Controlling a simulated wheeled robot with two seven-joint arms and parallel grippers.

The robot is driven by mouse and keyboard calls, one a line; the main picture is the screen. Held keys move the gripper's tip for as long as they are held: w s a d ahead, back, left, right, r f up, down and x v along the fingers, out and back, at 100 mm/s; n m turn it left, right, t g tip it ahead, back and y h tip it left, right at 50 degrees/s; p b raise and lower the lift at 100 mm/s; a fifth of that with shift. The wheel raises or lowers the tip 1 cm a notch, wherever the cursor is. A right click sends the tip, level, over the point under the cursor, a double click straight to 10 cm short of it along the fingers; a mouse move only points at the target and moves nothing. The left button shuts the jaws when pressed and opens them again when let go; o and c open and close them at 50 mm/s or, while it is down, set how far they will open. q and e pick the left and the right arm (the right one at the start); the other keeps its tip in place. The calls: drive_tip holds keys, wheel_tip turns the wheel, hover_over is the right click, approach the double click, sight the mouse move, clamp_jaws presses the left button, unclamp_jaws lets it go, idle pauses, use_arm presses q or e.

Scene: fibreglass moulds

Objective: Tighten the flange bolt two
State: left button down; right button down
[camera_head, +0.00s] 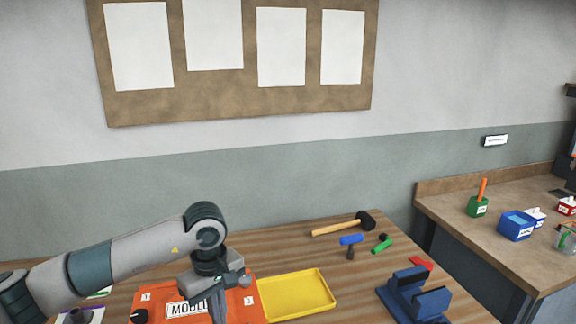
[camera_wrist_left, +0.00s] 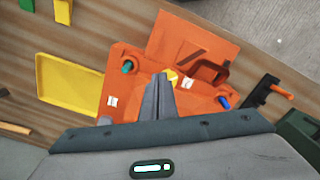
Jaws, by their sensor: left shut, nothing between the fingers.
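The orange mould (camera_head: 262,306) lies on the wooden bench under my left gripper, with a white lettered plate (camera_head: 186,309) and small numbered labels. In the left wrist view the mould (camera_wrist_left: 120,85) carries a green bolt (camera_wrist_left: 127,67) at its left and a blue bolt (camera_wrist_left: 223,101) at its right. I cannot tell which is flange bolt two. My left gripper (camera_wrist_left: 158,82) points down over the middle of the mould, shut and empty, beside a yellow round piece (camera_wrist_left: 171,74). In the head view it also shows (camera_head: 217,308), hiding part of the mould. My right gripper is out of view.
A yellow tray (camera_head: 297,293) stands right of the mould. A second bench (camera_head: 470,236) at right holds small bins.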

use_arm(q)
drive_tip(key=shift+d+f, duration=0.1)
drive_tip(key=shift+f, duration=0.05)
wheel_tip(320, 180, down, 5)
drive_tip(key=shift+b, duration=0.75)
drive_tip(key=shift+f+b, duration=0.85)
drive_tip(key=shift+b, duration=0.05)
drive_tip(key=shift+a, duration=0.2)
